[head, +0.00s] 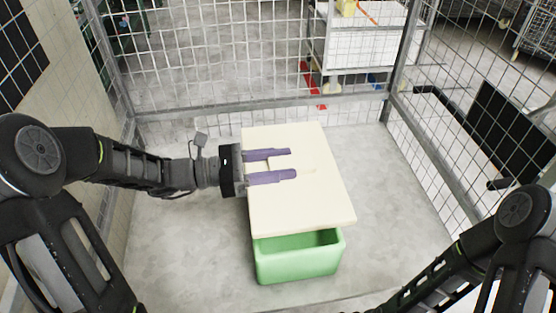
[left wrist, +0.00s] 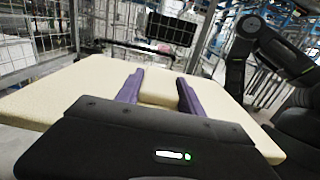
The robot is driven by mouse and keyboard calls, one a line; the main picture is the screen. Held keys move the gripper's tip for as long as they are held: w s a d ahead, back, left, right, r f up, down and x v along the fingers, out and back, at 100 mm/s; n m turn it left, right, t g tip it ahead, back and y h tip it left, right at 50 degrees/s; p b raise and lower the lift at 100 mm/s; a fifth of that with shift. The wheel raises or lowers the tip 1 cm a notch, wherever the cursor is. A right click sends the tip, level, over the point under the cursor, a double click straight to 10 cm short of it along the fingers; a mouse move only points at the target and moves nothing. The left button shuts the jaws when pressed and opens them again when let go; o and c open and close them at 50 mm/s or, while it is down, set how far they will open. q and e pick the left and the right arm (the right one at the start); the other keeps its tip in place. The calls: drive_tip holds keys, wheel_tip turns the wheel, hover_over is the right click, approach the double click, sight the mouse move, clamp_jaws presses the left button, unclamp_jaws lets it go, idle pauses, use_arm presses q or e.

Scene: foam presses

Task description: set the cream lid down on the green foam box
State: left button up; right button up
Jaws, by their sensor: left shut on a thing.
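The cream lid (head: 300,200) is a flat rectangular slab with a raised block on its top. My left gripper (head: 292,163) reaches in from the left, its two purple fingers shut on the raised block. In the left wrist view the fingers (left wrist: 160,90) stand on both sides of the block, with the lid (left wrist: 60,92) spreading out around them. The green foam box (head: 298,264) is below the lid; its near part shows open at the front. The lid hides the rest of the box, and I cannot tell whether they touch. My right gripper is not in view.
Wire mesh fencing (head: 230,60) encloses the grey floor (head: 190,240) at the back and both sides. A white cart (head: 365,45) stands beyond the back fence. A dark panel (head: 503,125) is at the right. Floor left and right of the box is clear.

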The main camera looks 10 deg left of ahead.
use_arm(q)
drive_tip(key=shift+a, duration=0.1)
wheel_tip(320, 180, down, 9)
drive_tip(key=b, duration=0.5)
drive_tip(key=shift+r+b, duration=0.15)
drive_tip(key=shift+b, duration=0.25)
drive_tip(key=o, duration=1.4)
